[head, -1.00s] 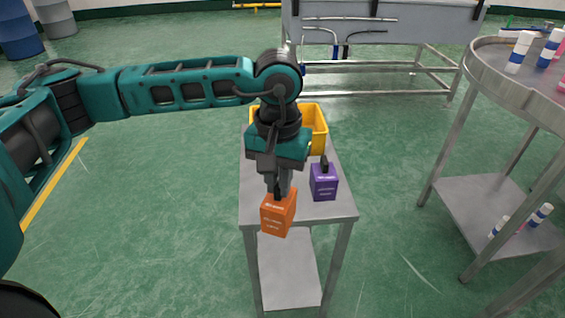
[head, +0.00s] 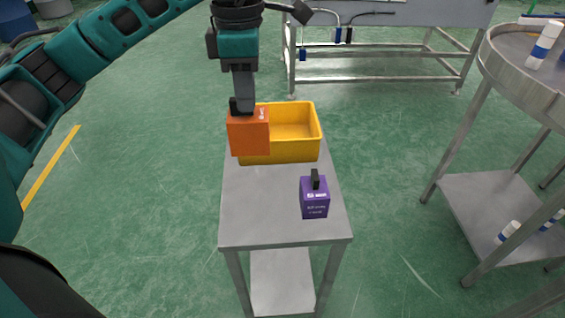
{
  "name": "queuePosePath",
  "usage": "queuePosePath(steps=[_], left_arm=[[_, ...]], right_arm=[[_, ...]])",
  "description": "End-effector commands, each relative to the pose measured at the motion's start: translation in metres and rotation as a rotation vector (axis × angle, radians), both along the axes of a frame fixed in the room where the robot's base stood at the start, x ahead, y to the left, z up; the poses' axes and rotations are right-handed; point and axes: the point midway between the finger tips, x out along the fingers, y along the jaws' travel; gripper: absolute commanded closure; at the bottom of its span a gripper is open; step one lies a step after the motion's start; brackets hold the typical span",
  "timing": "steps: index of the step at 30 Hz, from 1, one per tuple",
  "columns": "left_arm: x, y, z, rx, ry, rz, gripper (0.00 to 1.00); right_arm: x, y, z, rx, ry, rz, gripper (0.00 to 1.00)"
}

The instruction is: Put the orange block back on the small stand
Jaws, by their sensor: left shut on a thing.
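The orange block (head: 249,133) has a dark handle on top and hangs from my left gripper (head: 241,104), which is shut on that handle. In the picture the block overlaps the left front of the yellow bin; it appears raised, nearer to me than the bin. The small stand (head: 265,210) is a grey metal table with a lower shelf. A purple block (head: 314,199) with a dark handle stands upright at the stand's front right. My right gripper is not in view.
The yellow bin (head: 292,148) sits at the back of the stand and looks empty where visible. The stand's front left top is clear. A round metal table (head: 508,62) with white and blue bottles stands at right. A metal bench (head: 400,78) stands behind.

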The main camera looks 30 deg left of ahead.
Motion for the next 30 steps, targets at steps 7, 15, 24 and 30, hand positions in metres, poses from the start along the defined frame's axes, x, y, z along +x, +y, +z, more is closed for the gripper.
queuePosePath(steps=[7,15,24,30], left_arm=[[-0.001,0.000,-0.041,-0.003,0.007,0.030,1.00],[-0.002,0.001,-0.107,-0.001,0.006,0.030,1.00],[0.000,0.001,-0.153,-0.001,0.000,0.030,1.00],[-0.001,0.001,-0.170,0.000,0.002,0.029,1.00]], right_arm=[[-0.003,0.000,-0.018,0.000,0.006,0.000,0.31],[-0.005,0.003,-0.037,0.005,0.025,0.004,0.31],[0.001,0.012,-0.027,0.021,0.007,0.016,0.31],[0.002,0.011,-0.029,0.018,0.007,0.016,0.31]])
